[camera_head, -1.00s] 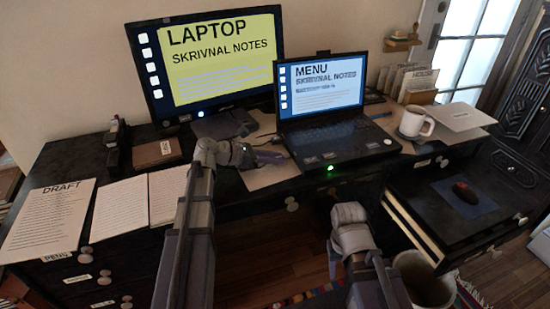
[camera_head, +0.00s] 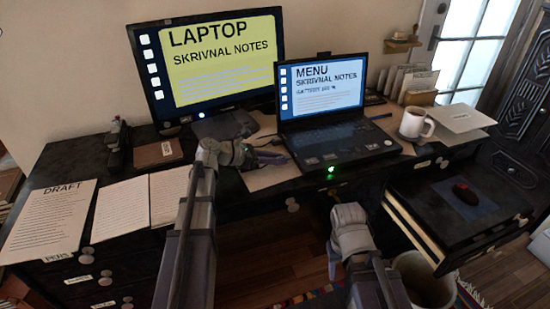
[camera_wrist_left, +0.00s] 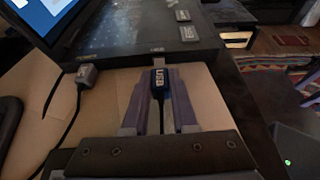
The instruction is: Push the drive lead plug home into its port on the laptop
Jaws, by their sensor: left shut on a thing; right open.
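The open laptop (camera_head: 330,140) stands on the desk with its screen lit. My left gripper (camera_head: 280,158) is at its left front corner. In the left wrist view my left gripper (camera_wrist_left: 160,105) is shut on the dark drive lead plug (camera_wrist_left: 158,82), which has white lettering. The plug's pale tip (camera_wrist_left: 158,63) points at the side edge of the laptop (camera_wrist_left: 140,45) and lies very close to it; I cannot tell how far in it is. My right gripper (camera_head: 349,228) hangs in front of the desk, away from the laptop; its fingertips are hard to make out.
A grey plug (camera_wrist_left: 87,75) with a black cable sits at the same laptop side, left of the held plug. A monitor (camera_head: 215,65) stands behind, a mug (camera_head: 412,123) to the right. An open drawer (camera_head: 455,205) juts out at the right.

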